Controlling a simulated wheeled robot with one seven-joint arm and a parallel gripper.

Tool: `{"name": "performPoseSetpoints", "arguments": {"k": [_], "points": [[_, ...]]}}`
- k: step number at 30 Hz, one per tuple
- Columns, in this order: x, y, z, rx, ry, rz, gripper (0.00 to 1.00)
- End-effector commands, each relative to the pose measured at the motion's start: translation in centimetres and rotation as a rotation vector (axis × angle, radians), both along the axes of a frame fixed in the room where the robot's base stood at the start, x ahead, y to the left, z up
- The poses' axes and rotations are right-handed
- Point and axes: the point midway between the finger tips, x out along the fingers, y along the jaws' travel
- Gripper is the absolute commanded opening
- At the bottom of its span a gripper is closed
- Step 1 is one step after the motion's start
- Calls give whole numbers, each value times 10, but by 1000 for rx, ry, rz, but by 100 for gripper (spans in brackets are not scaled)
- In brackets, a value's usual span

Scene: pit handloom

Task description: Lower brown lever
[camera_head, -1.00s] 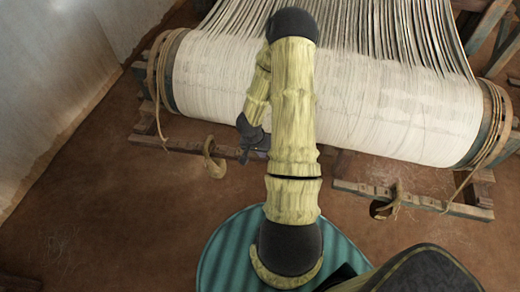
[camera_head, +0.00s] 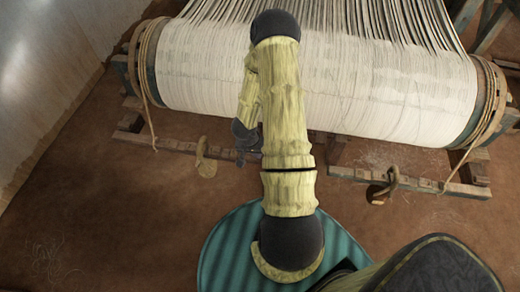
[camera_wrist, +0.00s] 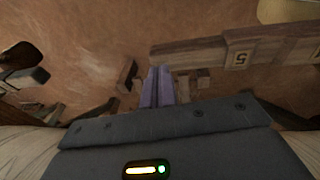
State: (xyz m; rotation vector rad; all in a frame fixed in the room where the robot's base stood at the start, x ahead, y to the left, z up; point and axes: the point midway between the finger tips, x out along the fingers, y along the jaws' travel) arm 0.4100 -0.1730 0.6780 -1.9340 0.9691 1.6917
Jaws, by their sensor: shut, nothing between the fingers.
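My gripper (camera_wrist: 158,86) shows in the wrist view as two purple fingers pressed together, with nothing between them. In the head view my gripper (camera_head: 243,157) is small and dark, low beside the left wooden rail, and partly hidden by my arm. A brown hooked piece (camera_head: 386,183) stands at the right rail, well to the right of my gripper. A paler tan hooked piece (camera_head: 203,157) is at the left rail, just left of my gripper. I cannot tell for certain which piece is the brown lever.
The left rail (camera_head: 160,143) and right rail (camera_head: 431,187) lie below the large white warp roll (camera_head: 330,95). In the wrist view a wooden plank (camera_wrist: 200,52) with a numbered tag lies ahead, right of the fingers. Bare brown floor is open at the left.

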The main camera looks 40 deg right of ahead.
Motion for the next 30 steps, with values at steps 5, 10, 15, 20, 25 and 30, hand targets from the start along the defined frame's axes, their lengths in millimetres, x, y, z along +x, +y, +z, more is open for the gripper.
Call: {"name": "performPoseSetpoints", "arguments": {"k": [5, 10, 15, 20, 25, 30], "points": [[-2, -1, -29, 1, 1, 2, 0], [-4, -2, -37, 4, 5, -1, 0], [-5, -4, -38, 3, 6, -5, 0], [-5, -4, -39, 2, 5, -6, 0], [-5, -4, -29, 0, 1, -7, 0], [-6, 0, -4, -5, -9, -3, 0]]}}
